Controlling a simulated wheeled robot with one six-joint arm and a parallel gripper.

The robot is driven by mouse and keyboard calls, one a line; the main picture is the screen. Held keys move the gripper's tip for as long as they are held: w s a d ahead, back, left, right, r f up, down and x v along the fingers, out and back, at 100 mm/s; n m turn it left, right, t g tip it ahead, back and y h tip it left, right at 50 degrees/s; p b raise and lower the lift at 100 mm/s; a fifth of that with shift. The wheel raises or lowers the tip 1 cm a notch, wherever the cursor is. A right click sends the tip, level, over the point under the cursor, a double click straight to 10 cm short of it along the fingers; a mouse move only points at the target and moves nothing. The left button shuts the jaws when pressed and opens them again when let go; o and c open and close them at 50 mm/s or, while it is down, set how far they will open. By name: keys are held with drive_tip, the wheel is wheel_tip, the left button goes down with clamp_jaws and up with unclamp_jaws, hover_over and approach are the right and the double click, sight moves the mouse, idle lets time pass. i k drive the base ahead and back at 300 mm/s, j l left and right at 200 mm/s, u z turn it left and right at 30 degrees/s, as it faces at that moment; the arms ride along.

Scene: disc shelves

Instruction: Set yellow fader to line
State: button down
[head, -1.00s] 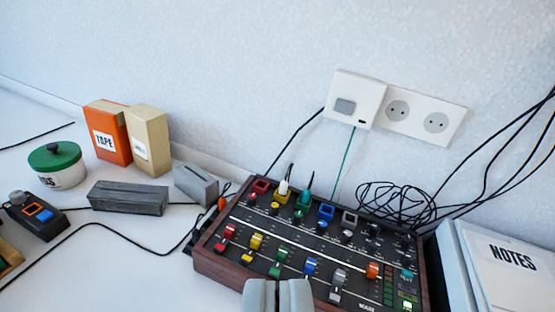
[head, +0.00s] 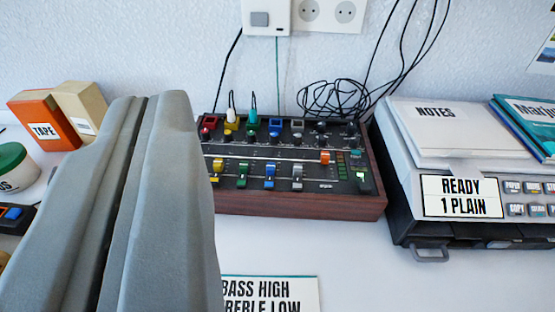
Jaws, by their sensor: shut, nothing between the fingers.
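The mixer (head: 300,203) is a dark panel in a brown wooden case, in the middle of the head view. Its yellow fader (head: 217,168) is at the left of the visible fader row, just below a thin white line (head: 270,158) across the panel. Green (head: 243,172), blue (head: 269,174) and grey (head: 297,175) faders stand to its right, and an orange one (head: 325,158) sits higher up. My gripper (head: 142,97) is large in the left foreground, shut and empty. It hides the mixer's left end, including the red fader. No contact with the yellow fader shows.
Plugs and cables rise behind the mixer, with a black cable tangle (head: 335,98) at the back. A printer-like machine (head: 420,215) bearing notes stands close on the right. A labelled card (head: 270,292) lies in front. Boxes (head: 42,120) stand at the left.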

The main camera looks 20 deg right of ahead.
sight(217, 165)
drive_tip(key=k+j, duration=0.15)
drive_tip(key=k+l, duration=0.1)
drive_tip(key=k, duration=0.15)
drive_tip(key=k+l+u, duration=0.1)
drive_tip(key=l+u, duration=0.25)
drive_tip(key=l, duration=0.45)
drive_tip(key=k+j+z, duration=0.15)
drive_tip(key=j, duration=0.25)
drive_tip(key=k+j+z, duration=0.3)
drive_tip(key=k+j, duration=0.2)
drive_tip(key=j, duration=0.15)
